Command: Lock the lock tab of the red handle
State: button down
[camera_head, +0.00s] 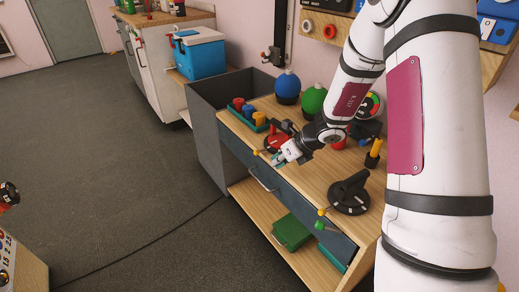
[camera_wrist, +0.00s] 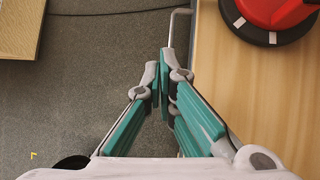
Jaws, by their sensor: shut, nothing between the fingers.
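The red handle (camera_head: 276,141) is a red rotary knob on a round black base on the wooden bench top. It is partly hidden by my gripper and arm in the head view. In the wrist view the red handle (camera_wrist: 275,12) is cut off at the top right. A small yellow tip (camera_head: 256,152) shows beside it; I cannot tell whether this is its lock tab. My gripper (camera_head: 277,160) is at the bench's front edge, just in front of the red handle. In the wrist view its teal-padded fingers (camera_wrist: 164,75) are together and empty, left of the handle, over the edge.
A metal drawer handle (camera_wrist: 179,14) lies just beyond my fingertips in the wrist view. A black rotary handle (camera_head: 349,192) stands to the right on the bench. A blue ball (camera_head: 287,84), a green ball (camera_head: 313,99) and a tray of coloured cylinders stand behind.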

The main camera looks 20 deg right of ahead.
aim_at(260, 151)
jog(key=shift+w+d+f+m, duration=0.4)
jog(key=shift+d+f, duration=0.15)
jog(key=b+x, duration=0.3)
jog(key=x, duration=0.7)
jog(key=shift+f+b, duration=0.35)
jog(key=shift+w+a+r+p, duration=0.1)
jog(key=shift+w+r+p, duration=0.45)
jog(key=shift+r, duration=0.4)
jog(key=shift+w+r+p, duration=0.4)
jog(key=shift+w+r, duration=0.2)
jog(key=shift+r, duration=0.35)
